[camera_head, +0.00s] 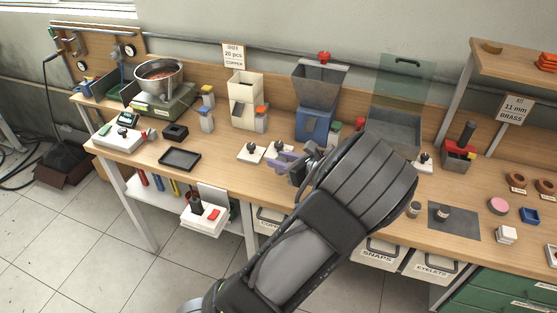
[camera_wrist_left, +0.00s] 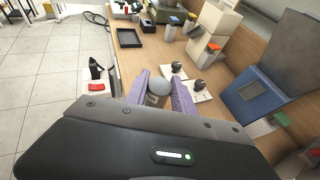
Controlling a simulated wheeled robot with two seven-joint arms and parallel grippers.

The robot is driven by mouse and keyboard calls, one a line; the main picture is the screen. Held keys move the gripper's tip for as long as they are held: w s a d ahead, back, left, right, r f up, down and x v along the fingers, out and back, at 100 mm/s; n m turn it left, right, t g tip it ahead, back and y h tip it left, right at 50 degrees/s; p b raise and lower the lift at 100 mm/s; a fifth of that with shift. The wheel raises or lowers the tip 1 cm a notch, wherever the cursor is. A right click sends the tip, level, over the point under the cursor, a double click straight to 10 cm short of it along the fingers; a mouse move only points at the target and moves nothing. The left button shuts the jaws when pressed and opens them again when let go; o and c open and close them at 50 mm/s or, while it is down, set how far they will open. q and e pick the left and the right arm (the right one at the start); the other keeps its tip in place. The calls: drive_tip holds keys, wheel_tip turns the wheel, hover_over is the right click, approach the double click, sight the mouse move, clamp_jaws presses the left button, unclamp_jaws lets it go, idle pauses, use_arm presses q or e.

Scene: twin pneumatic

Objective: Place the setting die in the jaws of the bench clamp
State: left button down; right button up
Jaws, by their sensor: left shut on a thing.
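My left gripper (camera_head: 287,162) reaches over the middle of the bench, its purple fingers pointing left. In the left wrist view the fingers (camera_wrist_left: 160,92) are closed on a grey, round-topped piece, which looks like the setting die (camera_wrist_left: 158,88). In the head view the die is too small and too covered by the gripper to make out. A dark block with red parts and an upright black handle (camera_head: 459,150), possibly the bench clamp, stands at the right; whether its jaws are open cannot be told. My right gripper is not in view.
Two white plates with dark knobs (camera_head: 252,152) lie just beyond the fingers. A blue hopper machine (camera_head: 314,124) stands behind. A black tray (camera_head: 180,159) lies to the left. A grey mat (camera_head: 466,228) bears a small metal cylinder (camera_head: 442,213) at the right.

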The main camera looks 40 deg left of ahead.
use_arm(q)
drive_tip(key=shift+w, duration=0.15)
idle(0.4)
drive_tip(key=shift+d+f, duration=0.15)
drive_tip(key=shift+d, duration=0.15)
drive_tip(key=s+d+f+m+t+h+b, duration=0.1)
drive_tip(key=d+f+m+t+b, duration=0.1)
drive_tip(key=d, duration=0.9)
drive_tip(key=s+d+f+m+t+h+b, duration=0.2)
drive_tip(key=d+f+m+t, duration=0.2)
drive_tip(key=d, duration=0.8)
drive_tip(key=shift+d+t, duration=0.25)
drive_tip(key=shift+t, duration=0.35)
drive_tip(key=shift+m, duration=0.3)
